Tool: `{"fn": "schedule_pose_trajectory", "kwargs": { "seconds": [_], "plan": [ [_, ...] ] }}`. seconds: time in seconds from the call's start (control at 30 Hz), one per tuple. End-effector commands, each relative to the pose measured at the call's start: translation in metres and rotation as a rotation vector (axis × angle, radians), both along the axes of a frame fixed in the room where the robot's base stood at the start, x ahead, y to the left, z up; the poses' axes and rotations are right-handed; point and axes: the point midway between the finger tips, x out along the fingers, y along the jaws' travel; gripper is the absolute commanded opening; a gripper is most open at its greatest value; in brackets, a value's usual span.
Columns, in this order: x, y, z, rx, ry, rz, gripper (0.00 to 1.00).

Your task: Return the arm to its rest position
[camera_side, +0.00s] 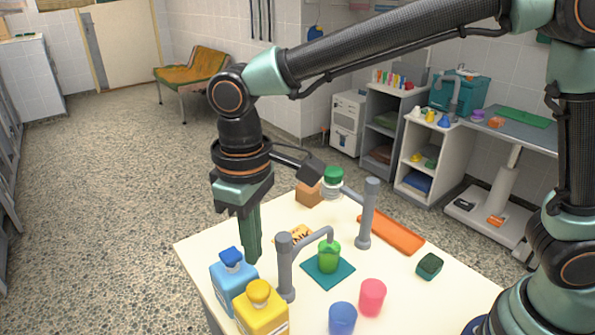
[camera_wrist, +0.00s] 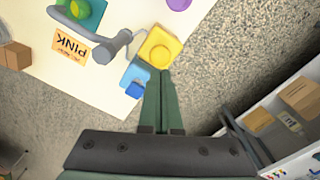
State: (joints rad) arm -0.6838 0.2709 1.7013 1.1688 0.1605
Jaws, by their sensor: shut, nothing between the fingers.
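My gripper (camera_side: 251,257) points down at the left part of the white table (camera_side: 207,248), just behind the blue bottle (camera_side: 234,276). Its green fingers are closed together with nothing between them. In the wrist view the fingertips (camera_wrist: 161,73) overlap the edge between the blue bottle (camera_wrist: 134,76) and the yellow bottle (camera_wrist: 160,48). I cannot tell whether they touch either bottle. The yellow bottle (camera_side: 260,314) stands in front of the blue one.
Grey posts with arms (camera_side: 286,268) (camera_side: 367,215) stand mid-table. A green cup (camera_side: 329,259) sits on a teal mat (camera_side: 342,281). A pink cup (camera_side: 372,297), blue cup (camera_side: 342,319), dark green block (camera_side: 430,265), orange tray (camera_side: 390,231) and brown box (camera_side: 308,194) surround them. A PINK card (camera_wrist: 73,46) lies flat.

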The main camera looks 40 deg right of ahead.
Motion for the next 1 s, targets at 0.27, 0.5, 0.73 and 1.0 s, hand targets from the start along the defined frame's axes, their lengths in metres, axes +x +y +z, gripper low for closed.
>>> {"fn": "schedule_pose_trajectory", "kwargs": {
  "seconds": [0.27,0.5,0.73,1.0],
  "plan": [
    [0.0,0.0,0.013,0.0,0.001,0.0,0.0],
    [0.0,-0.001,0.013,0.001,-0.001,-0.002,0.0],
    [0.009,-0.047,0.033,0.044,-0.061,-0.083,0.0],
    [0.004,-0.15,0.06,0.112,-0.223,-0.267,0.0]
  ]
}}
